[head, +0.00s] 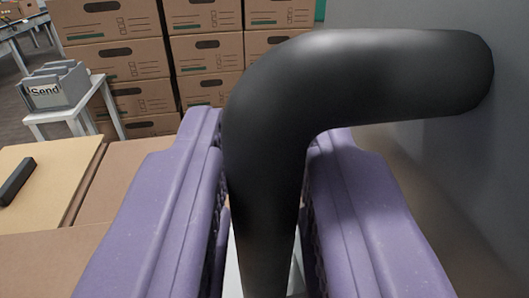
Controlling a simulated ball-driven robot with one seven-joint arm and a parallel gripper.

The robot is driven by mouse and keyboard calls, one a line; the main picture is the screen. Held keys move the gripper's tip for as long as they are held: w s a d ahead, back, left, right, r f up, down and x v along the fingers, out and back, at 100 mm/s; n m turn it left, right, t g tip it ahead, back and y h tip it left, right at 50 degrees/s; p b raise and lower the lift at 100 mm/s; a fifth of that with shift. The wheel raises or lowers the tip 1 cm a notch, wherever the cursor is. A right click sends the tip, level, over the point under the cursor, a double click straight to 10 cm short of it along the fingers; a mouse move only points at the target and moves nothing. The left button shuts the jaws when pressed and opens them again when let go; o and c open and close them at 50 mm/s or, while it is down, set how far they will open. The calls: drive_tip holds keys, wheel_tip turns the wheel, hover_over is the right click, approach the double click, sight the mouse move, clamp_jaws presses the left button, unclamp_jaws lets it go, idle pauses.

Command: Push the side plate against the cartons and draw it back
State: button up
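A black bent bar handle (265,130) stands large in the middle of the view. Its top end runs right to a smooth grey plate (430,170), which fills the right side and looks like the side plate. My purple gripper (264,190) has one finger on each side of the handle's upright part and appears closed on it. Brown carton tops (118,178) lie close together at lower left, left of my gripper. Whether the plate touches any carton is hidden behind my right finger.
A tan surface (50,165) at left carries a black bar (17,181). Stacked brown cartons (115,60) with dark hand slots fill the back.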

clamp_jaws()
drive_tip(key=s+a+p, duration=0.1)
drive_tip(key=a, duration=0.7)
drive_tip(key=shift+s+a, duration=0.35)
drive_tip(key=shift+f, duration=0.1)
drive_tip(key=shift+o, duration=1.2)
unclamp_jaws()
drive_tip(key=shift+o, duration=0.9)
drive_tip(key=shift+a, duration=0.2)
drive_tip(key=shift+d, duration=0.1)
